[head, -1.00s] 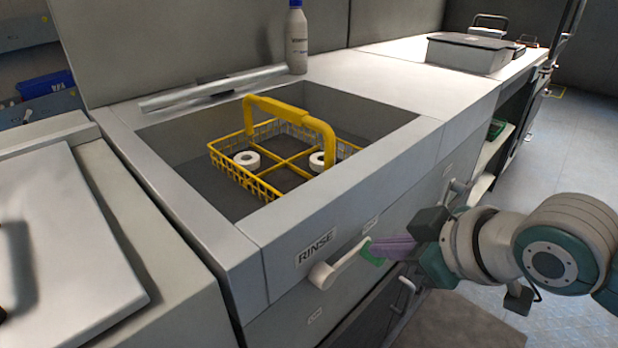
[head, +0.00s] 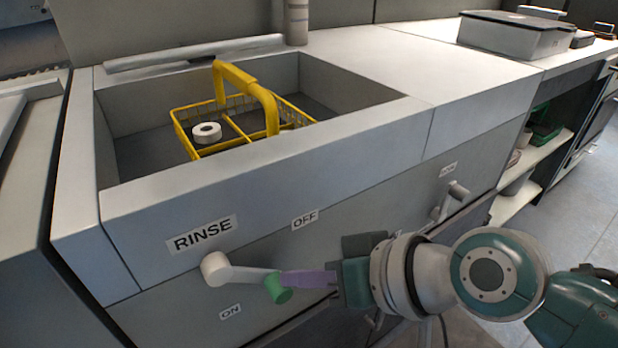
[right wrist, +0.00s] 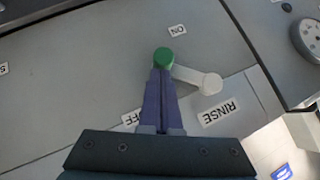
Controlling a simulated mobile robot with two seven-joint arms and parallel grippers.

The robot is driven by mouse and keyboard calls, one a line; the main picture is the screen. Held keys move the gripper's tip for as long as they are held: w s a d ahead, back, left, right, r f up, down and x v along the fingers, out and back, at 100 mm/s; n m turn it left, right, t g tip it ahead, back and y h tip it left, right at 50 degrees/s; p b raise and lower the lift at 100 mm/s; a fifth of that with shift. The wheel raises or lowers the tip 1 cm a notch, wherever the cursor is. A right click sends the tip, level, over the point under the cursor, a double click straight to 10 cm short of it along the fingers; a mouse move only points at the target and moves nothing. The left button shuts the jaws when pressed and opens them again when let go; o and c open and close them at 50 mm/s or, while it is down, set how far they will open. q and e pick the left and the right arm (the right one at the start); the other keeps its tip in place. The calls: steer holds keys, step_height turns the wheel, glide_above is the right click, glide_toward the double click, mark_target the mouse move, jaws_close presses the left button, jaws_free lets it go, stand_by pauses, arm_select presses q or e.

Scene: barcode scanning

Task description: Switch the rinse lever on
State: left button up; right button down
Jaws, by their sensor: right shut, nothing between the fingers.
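The rinse lever (head: 243,274) is a white lever with a round pivot at its left end and a green tip (head: 279,290) at its right end. It is on the front panel under the RINSE label (head: 203,235). It points right and slightly down, between the OFF label (head: 305,219) and the ON label (head: 230,312). My right gripper (head: 289,279) is shut and empty, its purple fingertips against or just over the green tip; I cannot tell contact exactly. The right wrist view shows the fingers (right wrist: 161,73) at the green tip (right wrist: 163,57). My left gripper is not in view.
A sink (head: 120,166) above the panel holds a yellow basket (head: 183,120) with a white roll (head: 206,132). A second lever (head: 450,200) is farther right on the panel. A grey box (head: 515,35) stands on the counter at the back right.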

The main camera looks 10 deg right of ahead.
arm_select(q)
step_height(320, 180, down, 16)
steer(key=b, duration=1.4)
arm_select(e)
steer(key=s+a+f+m+y, duration=0.1)
steer(key=a+f+m+y, duration=0.2)
steer(key=a+f+y, duration=0.1)
steer(key=shift+s+f+m+g+y, duration=0.25)
steer(key=shift+f+m+g+y, duration=0.25)
steer(key=shift+y, duration=0.5)
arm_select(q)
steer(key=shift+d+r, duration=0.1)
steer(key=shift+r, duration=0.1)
